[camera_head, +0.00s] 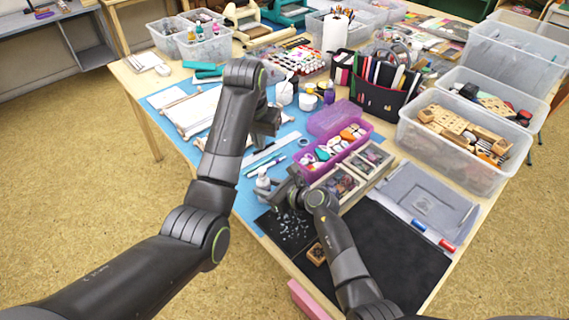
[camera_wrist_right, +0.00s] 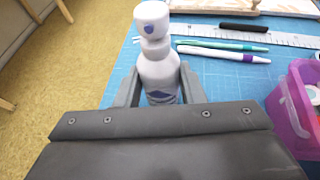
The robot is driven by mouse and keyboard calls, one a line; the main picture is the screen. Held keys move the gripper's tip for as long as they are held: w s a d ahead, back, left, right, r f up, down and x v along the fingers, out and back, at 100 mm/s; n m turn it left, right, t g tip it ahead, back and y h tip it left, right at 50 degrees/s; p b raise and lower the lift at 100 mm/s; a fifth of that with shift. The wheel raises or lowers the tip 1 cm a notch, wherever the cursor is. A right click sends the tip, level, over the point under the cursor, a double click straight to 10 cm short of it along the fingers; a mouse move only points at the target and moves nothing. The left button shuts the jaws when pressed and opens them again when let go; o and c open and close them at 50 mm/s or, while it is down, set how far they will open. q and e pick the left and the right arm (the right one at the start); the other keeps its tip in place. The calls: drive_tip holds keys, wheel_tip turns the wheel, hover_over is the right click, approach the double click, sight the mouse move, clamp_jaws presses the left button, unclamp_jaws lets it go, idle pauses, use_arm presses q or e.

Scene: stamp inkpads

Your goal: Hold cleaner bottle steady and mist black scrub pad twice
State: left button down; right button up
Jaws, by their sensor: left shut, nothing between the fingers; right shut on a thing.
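The white cleaner bottle (camera_head: 263,181) stands upright near the left edge of the table. In the right wrist view the bottle (camera_wrist_right: 158,74) shows a white top with a blue-purple spot, between my two fingers. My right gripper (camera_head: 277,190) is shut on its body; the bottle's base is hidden. A black pad (camera_head: 287,232) with many pale specks, which looks like the scrub pad, lies just in front of the bottle. My left gripper (camera_head: 270,122) is shut and empty, above the blue mat and apart from the bottle.
A purple box of stamps (camera_head: 343,152) and a wooden tray of inkpads (camera_head: 338,184) stand right of the bottle. A larger black mat (camera_head: 395,255) fills the front. Pens (camera_wrist_right: 222,50) and a ruler (camera_wrist_right: 285,39) lie on the blue mat (camera_wrist_right: 215,75).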

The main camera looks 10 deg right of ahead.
drive_tip(key=o, duration=1.1)
drive_tip(key=v, duration=1.2)
drive_tip(key=shift+d, duration=0.1)
drive_tip(key=shift+f, duration=0.1)
